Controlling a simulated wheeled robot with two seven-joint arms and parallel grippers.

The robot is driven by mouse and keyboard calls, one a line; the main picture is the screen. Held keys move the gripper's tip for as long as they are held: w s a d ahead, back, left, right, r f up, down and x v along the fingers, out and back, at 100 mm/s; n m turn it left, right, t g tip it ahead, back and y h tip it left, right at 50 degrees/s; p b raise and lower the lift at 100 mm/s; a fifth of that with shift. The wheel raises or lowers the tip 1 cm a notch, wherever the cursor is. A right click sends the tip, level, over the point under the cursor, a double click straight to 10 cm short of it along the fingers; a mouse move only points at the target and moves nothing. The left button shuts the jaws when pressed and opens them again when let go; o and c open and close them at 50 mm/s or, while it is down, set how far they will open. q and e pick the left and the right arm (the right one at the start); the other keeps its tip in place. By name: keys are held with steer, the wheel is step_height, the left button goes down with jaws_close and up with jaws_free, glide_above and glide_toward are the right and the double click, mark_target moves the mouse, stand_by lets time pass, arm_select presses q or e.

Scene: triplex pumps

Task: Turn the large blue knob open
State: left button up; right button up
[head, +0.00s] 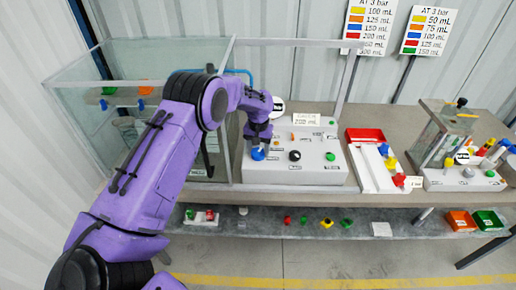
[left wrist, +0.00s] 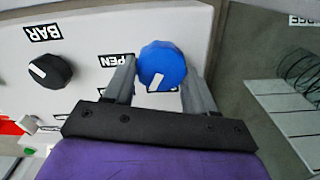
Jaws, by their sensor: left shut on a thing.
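The large blue knob (left wrist: 162,67) is on the light grey control panel, with a white pointer mark on its face. In the head view the knob (head: 258,154) shows just below my left gripper (head: 258,146). In the left wrist view the two fingers of my left gripper (left wrist: 160,82) stand on either side of the knob, shut on it. The pointer mark points toward the gripper's palm, slightly tilted. An "OPEN" label, partly covered by a finger, is beside it. My right gripper is not in view.
A black knob (left wrist: 48,71) with a "BAR" label is on the same panel (head: 310,172). A glass tank (head: 95,75) stands at the left. A red and white tray (head: 365,135) and another panel with coloured knobs (head: 465,180) stand to the right. A lower shelf holds small coloured parts.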

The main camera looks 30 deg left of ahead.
mark_target(259, 152)
arm_select(q)
steer(key=m, duration=0.6)
steer(key=shift+d+m, duration=0.1)
steer(key=shift+m, duration=0.2)
steer(key=m, duration=0.6)
steer(key=shift+d+r+b, duration=0.1)
steer(key=shift+d+b, duration=0.05)
steer(key=shift+b, duration=0.15)
steer(key=o, duration=1)
steer(key=shift+o, duration=0.2)
steer(key=shift+r, duration=0.2)
step_height(259, 152, up, 10)
steer(key=b, duration=0.3)
steer(key=shift+s, duration=0.1)
